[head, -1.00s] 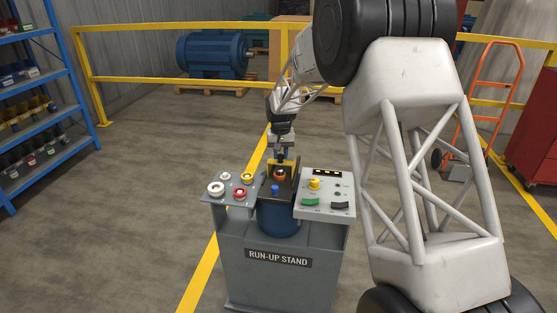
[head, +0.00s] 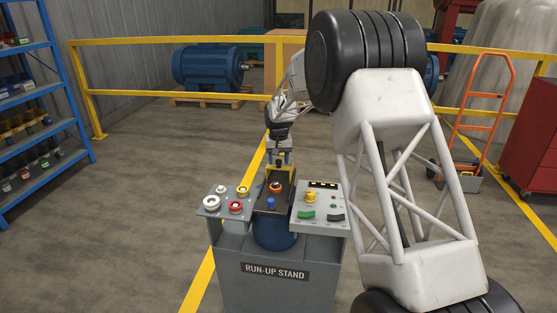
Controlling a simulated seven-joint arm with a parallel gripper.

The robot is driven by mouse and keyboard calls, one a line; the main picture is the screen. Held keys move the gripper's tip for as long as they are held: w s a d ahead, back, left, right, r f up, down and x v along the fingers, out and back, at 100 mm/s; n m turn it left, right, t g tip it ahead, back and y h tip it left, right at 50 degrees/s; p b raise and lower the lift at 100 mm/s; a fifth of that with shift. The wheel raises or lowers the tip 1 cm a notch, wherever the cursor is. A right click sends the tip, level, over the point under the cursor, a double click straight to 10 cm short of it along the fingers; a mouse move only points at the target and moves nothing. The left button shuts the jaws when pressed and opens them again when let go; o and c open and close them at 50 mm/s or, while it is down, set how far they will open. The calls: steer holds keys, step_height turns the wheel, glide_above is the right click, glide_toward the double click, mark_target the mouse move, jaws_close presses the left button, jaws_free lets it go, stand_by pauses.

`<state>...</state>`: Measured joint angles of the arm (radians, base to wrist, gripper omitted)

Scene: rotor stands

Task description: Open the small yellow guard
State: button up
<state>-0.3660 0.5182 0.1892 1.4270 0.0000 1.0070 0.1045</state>
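The run-up stand (head: 275,271) is a grey cabinet with control panels on top.
The left panel (head: 222,212) carries several red, white and yellow knobs. The right panel (head: 319,225) has a yellow knob, a green part and a black part. A yellow railing (head: 170,94) runs behind, and a blue shelf (head: 40,130) stands left.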

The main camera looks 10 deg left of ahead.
steer(key=shift+r, duration=3.9)
steer(key=shift+s+d+r, duration=0.2)
steer(key=shift+d+r, duration=0.1)
steer(key=s+d+r+m, duration=0.1)
steer(key=s+d+r, duration=0.4)
steer(key=s+d, duration=0.35)
steer(key=s+d+r+t, duration=0.1)
steer(key=s+d+r, duration=0.4)
steer(key=s+d, duration=0.3)
steer(key=s+d+r+m, duration=0.1)
steer(key=s+d+r, duration=0.45)
steer(key=s, duration=0.45)
steer(key=s+d+f, duration=0.2)
steer(key=s+d, duration=0.2)
steer(key=s, duration=0.7)
steer(key=s+d+f+t, duration=0.1)
steer(key=s+d+f, duration=0.2)
steer(key=s, duration=0.9)
steer(key=s+d+f+m, duration=0.1)
steer(key=s+d, duration=0.4)
steer(key=s, duration=0.7)
steer(key=shift+d+f+t, duration=0.3)
steer(key=shift+d+f, duration=0.1)
steer(key=shift+f, duration=0.25)
